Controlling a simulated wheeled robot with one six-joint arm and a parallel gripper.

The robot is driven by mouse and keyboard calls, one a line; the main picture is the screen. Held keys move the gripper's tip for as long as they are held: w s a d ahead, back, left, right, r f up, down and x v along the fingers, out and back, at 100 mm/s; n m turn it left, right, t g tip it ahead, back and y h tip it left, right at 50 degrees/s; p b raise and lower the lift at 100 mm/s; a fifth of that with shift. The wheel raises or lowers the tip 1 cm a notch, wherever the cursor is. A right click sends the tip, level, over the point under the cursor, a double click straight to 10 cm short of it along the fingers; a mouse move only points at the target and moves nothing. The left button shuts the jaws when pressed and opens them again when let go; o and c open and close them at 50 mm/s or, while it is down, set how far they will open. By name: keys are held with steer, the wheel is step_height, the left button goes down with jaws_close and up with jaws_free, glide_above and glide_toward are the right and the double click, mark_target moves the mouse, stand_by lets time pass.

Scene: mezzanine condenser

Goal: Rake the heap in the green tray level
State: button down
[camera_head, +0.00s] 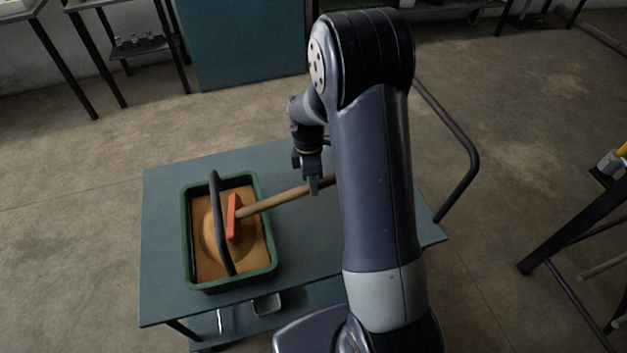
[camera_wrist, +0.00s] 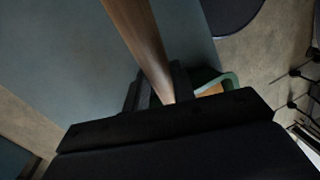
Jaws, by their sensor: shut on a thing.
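The green tray (camera_head: 187,240) sits on the left part of the blue-grey cart top and holds tan, sand-like material (camera_head: 207,265). A rounded heap (camera_head: 214,230) shows in its middle, partly behind a dark handle (camera_head: 216,215) that arches over the tray. The rake has a red head (camera_head: 233,217) at the heap's right side; I cannot tell whether it touches. Its wooden handle (camera_head: 275,200) runs right to my gripper (camera_head: 313,186), which is shut on it right of the tray. In the wrist view the wooden handle (camera_wrist: 140,45) passes between my fingers, and a corner of the tray (camera_wrist: 226,80) shows.
The cart top (camera_head: 165,195) is otherwise bare around the tray. A black push rail (camera_head: 465,150) curves off the cart's right side. A small metal container (camera_head: 266,304) is on the lower shelf. A dark metal frame (camera_head: 570,235) stands at the right.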

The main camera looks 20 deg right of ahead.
steer(key=shift+a, duration=4.95)
steer(key=shift+d, duration=5)
steer(key=shift+a, duration=0.1)
steer(key=shift+a, duration=4.9)
steer(key=shift+d, duration=5)
